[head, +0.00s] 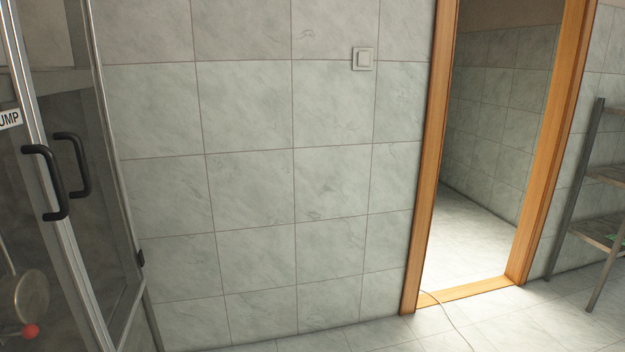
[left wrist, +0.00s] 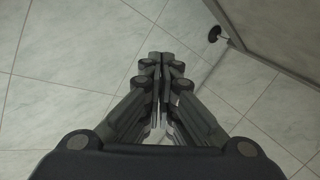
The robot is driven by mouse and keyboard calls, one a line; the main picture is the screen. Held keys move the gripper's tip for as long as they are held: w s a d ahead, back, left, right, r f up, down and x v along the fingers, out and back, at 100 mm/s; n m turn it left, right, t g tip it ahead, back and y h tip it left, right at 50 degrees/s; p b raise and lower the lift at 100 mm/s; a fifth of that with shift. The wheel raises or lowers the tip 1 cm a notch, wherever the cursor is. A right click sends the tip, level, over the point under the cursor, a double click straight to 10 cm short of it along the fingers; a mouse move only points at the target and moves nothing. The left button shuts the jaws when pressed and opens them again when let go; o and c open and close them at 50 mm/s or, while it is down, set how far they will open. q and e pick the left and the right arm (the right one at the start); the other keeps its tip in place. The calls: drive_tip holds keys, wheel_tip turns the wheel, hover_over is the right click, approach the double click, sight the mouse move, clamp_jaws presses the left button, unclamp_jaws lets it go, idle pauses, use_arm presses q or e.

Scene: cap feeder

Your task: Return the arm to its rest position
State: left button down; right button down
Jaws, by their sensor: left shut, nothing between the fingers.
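My left gripper (left wrist: 164,66) shows in the left wrist view, pointing down over the tiled floor. Its fingers are together and nothing is between them. Neither of my grippers shows in the head view, and my right gripper is in no view.
In the head view, a glass-doored cabinet (head: 80,230) with black handles stands at the left. A tiled wall (head: 250,180) fills the middle. An open doorway with a wooden frame (head: 432,160) and a shelf rack (head: 600,175) are at the right. A thin cable (head: 450,318) crosses the floor.

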use_arm(q)
drive_tip(key=s+d+f+n+g+h, duration=0.1)
drive_tip(key=s+f, duration=0.4)
drive_tip(key=s, duration=0.7)
drive_tip(key=s+d+f+n+g+h, duration=0.1)
drive_tip(key=s+f, duration=0.4)
drive_tip(key=s, duration=0.8)
drive_tip(key=s+d+f+n+g+h+p, duration=0.1)
drive_tip(key=s+d+f+n+g, duration=0.1)
drive_tip(key=s, duration=1.1)
wheel_tip(320, 180, down, 3)
drive_tip(key=d+n, duration=0.1)
drive_tip(key=n, duration=0.1)
drive_tip(key=shift+d+n+h, duration=0.3)
drive_tip(key=shift+d, duration=0.1)
drive_tip(key=shift+s+f, duration=0.1)
